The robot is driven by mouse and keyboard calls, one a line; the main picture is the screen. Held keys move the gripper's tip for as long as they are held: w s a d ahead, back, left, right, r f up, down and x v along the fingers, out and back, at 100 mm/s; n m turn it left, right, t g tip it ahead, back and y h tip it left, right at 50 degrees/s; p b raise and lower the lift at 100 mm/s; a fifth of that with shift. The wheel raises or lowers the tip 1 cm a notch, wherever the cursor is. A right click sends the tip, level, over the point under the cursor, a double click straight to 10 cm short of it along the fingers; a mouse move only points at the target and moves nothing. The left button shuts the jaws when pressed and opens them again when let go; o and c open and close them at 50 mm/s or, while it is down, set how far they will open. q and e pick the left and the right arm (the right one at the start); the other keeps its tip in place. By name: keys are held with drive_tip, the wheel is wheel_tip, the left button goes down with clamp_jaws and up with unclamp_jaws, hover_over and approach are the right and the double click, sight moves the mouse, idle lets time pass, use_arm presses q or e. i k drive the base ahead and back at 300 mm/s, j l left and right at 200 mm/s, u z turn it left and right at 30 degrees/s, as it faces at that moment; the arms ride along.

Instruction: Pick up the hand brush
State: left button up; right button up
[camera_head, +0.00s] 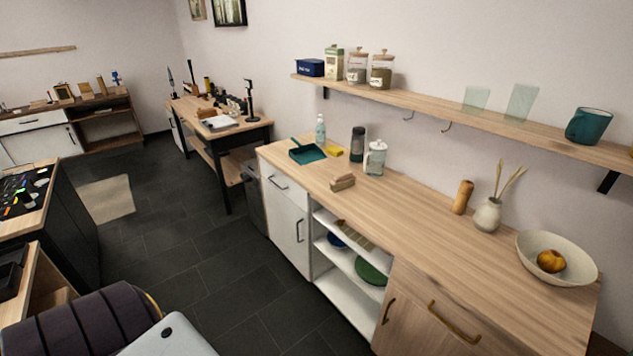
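The hand brush (342,183) looks like a small wooden block brush. It lies on the wooden counter (400,205) near its front edge, left of the middle. A teal dustpan (306,154) lies behind and to the left of it, apart from it. Neither of my grippers shows in the head view, so nothing is seen touching the brush.
Behind the brush stand a glass press (375,158), a dark grinder (357,145), a yellow sponge (334,151) and a clear bottle (320,130). A wooden mill (462,197), vase (487,215) and bowl (553,262) stand right. The counter between is clear. Dark floor (200,270) lies open left.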

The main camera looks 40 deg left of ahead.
sight(340, 182)
drive_tip(key=u, duration=1)
drive_tip(key=i+j+u, duration=0.1)
drive_tip(key=i+j, duration=0.5)
drive_tip(key=i, duration=0.15)
